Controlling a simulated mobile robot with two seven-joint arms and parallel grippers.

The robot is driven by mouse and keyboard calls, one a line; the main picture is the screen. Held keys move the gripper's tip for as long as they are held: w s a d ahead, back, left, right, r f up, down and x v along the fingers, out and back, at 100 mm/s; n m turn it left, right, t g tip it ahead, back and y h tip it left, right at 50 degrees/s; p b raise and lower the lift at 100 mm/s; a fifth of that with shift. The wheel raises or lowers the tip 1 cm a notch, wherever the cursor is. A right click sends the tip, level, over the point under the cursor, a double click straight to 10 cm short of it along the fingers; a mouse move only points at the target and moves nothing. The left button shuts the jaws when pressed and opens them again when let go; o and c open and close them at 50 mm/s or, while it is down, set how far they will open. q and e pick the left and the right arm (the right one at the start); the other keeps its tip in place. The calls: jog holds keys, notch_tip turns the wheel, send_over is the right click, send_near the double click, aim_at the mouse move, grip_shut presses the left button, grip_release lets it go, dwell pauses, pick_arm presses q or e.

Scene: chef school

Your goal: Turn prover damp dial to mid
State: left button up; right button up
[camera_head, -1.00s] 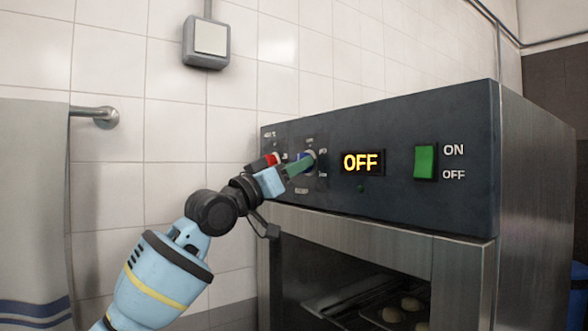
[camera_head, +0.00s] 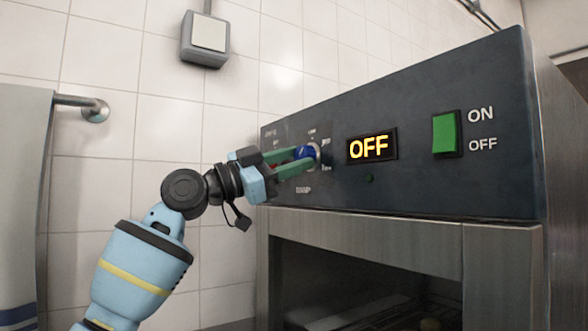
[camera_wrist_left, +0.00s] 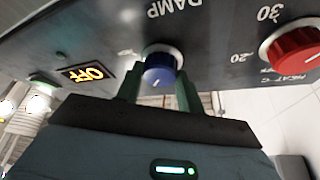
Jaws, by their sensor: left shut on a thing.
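The blue damp dial (camera_head: 304,152) sits on the prover's dark front panel, left of the lit OFF display (camera_head: 371,147). It also shows in the left wrist view (camera_wrist_left: 159,72), under the word DAMP, with a pale pointer line on its face. My left gripper (camera_head: 305,154) has its green fingers on either side of the dial, shut on it; in the left wrist view the fingers (camera_wrist_left: 159,88) flank it. Small marks around the dial are too blurred to read fully. My right gripper is not in view.
A red heat dial (camera_wrist_left: 295,50) is beside the blue one, partly behind my fingers in the head view. A green ON/OFF switch (camera_head: 446,134) is at the panel's right. The prover's opening (camera_head: 370,280) lies below. A towel (camera_head: 20,200) hangs at left.

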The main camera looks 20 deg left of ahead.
pick_arm(q)
jog(key=m, duration=0.2)
jog(key=m+g, duration=0.1)
jog(key=m, duration=0.1)
jog(key=shift+r+g+h, duration=0.15)
jog(key=shift+g+h, duration=0.15)
jog(key=shift+a+m, duration=0.1)
jog(key=shift+m, duration=0.3)
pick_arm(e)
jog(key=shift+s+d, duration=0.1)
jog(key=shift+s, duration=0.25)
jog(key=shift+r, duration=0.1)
pick_arm(q)
jog(key=o, duration=1)
jog(key=shift+c, duration=0.2)
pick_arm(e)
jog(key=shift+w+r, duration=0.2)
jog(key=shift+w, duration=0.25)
pick_arm(q)
jog(key=shift+a, duration=0.1)
